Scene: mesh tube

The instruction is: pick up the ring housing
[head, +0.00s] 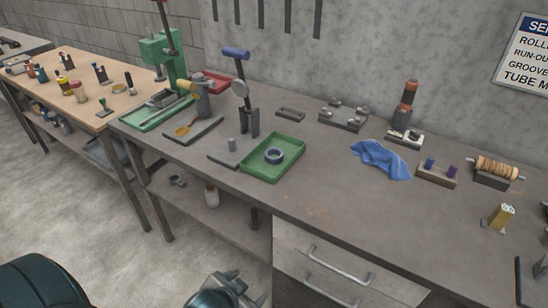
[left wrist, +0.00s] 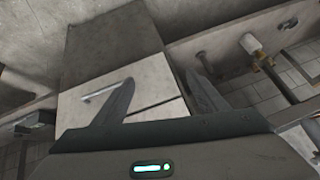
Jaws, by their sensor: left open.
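The ring housing (head: 274,156) is a small dark blue-grey ring lying flat in a shallow green tray (head: 259,173) on the grey workbench. My left gripper (head: 246,286) is at the bottom of the head view, in front of the bench drawers and well short of the tray. In the left wrist view, my left gripper (left wrist: 158,83) has its two fingers spread with nothing between them. The ring does not show in that view. My right gripper is not in view.
A blue cloth (head: 381,159) lies to the right. The bench's front edge and drawers (head: 340,272) lie between my gripper and the bench top.

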